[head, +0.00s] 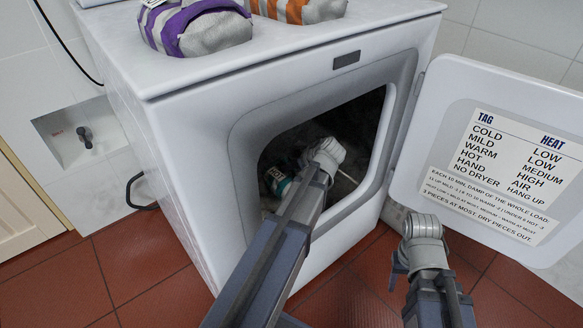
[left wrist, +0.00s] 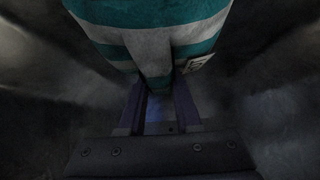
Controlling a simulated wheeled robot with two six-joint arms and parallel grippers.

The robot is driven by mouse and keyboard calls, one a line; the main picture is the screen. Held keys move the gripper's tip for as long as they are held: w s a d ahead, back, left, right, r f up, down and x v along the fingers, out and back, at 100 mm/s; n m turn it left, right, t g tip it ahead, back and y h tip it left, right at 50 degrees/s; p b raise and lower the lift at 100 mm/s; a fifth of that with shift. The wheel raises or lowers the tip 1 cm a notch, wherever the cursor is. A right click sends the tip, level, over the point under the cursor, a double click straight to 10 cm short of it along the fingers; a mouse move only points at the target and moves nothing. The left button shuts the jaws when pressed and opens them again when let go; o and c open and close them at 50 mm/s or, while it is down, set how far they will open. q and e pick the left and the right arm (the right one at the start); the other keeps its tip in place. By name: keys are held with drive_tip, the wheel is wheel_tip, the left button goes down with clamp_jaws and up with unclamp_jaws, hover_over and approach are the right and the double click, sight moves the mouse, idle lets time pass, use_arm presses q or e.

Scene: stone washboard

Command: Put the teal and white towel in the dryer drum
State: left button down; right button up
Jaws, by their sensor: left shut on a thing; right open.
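The teal and white striped towel (left wrist: 150,42) fills the upper middle of the left wrist view, with a small white tag at its right edge. In the head view a bit of the towel (head: 277,181) shows inside the dark dryer drum (head: 345,130). My left arm reaches through the dryer's opening. My left gripper (left wrist: 158,100) is shut on the towel inside the drum; its fingers are largely hidden in the head view. My right gripper (head: 399,264) is open outside the dryer, below the open door, and partly hidden by its own wrist.
The dryer door (head: 505,150) stands open to the right and bears a printed tag and heat chart (head: 500,165). A purple and grey bundle (head: 198,27) and an orange and grey bundle (head: 298,8) lie on the dryer top (head: 350,22). Red floor tiles (head: 130,260) are clear at left.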

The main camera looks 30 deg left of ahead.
use_arm(q)
drive_tip(key=shift+f, duration=0.15)
drive_tip(key=c, duration=0.6)
unclamp_jaws()
drive_tip(key=shift+d+r+p, duration=0.15)
drive_tip(key=shift+r+p, duration=0.15)
drive_tip(key=shift+r, duration=0.2)
drive_tip(key=p+v, duration=0.8)
drive_tip(key=v, duration=0.3)
drive_tip(key=s+d+f+m+g+h, duration=0.2)
drive_tip(key=s+d+f+m+h, duration=0.1)
drive_tip(key=s+d+m, duration=0.5)
drive_tip(key=s+d+f+m+g+h, duration=0.1)
drive_tip(key=s+d+f+m+h, duration=0.2)
drive_tip(key=s+d+m, duration=0.5)
drive_tip(key=d+m+h, duration=0.1)
drive_tip(key=d, duration=0.5)
drive_tip(key=shift+s+d+f+m+g, duration=0.2)
drive_tip(key=shift+d+m+g, duration=0.1)
drive_tip(key=shift+g, duration=0.1)
